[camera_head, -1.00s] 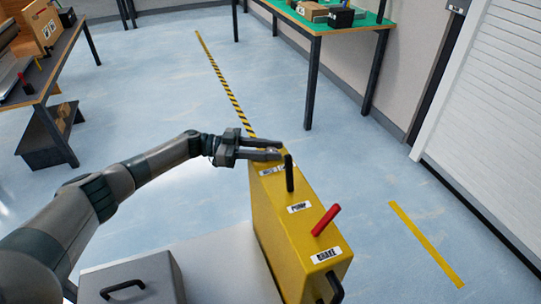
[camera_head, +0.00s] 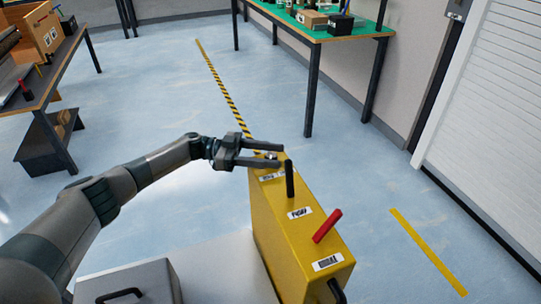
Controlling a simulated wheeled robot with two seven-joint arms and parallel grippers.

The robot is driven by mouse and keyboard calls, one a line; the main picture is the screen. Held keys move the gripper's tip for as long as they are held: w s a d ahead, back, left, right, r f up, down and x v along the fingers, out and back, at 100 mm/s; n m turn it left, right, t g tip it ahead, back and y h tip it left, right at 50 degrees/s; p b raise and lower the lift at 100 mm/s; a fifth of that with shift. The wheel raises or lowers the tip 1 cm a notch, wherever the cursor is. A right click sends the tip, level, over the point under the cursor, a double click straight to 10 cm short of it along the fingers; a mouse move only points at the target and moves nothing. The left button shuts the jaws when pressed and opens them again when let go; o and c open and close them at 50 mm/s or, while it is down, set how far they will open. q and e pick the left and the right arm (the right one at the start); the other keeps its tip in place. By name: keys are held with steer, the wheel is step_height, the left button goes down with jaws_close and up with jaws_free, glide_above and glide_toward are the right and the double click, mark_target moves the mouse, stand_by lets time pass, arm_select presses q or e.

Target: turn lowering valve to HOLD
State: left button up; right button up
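A tall yellow box (camera_head: 275,225) stands in front of me with labels on its top face. A black upright lever (camera_head: 290,179) stands near its far end, above a label that seems to read PUMP (camera_head: 300,213). A red tilted lever (camera_head: 327,225) is nearer, by a label (camera_head: 327,262) that seems to read BRAKE. At the far end is a small, partly hidden fitting (camera_head: 270,156) with a blurred label; it may be the valve. My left gripper (camera_head: 279,157) is open, its fingers reaching over this end, one on each side of the fitting. My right gripper is out of view.
A grey case with a handle (camera_head: 128,284) sits at the bottom left. A wooden-topped table (camera_head: 40,85) is at the left and a green-topped bench (camera_head: 315,30) at the back. Open floor with striped tape (camera_head: 225,92) surrounds the box.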

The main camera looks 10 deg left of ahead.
arm_select(q)
steer(key=shift+a, duration=0.15)
steer(key=shift+a, duration=0.65)
steer(key=a+b, duration=0.4)
steer(key=a, duration=1.2)
steer(key=shift+s, duration=0.45)
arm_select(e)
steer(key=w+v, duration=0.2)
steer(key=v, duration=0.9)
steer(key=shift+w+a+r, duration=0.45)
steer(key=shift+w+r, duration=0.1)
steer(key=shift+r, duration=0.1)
arm_select(q)
steer(key=shift+d, duration=0.1)
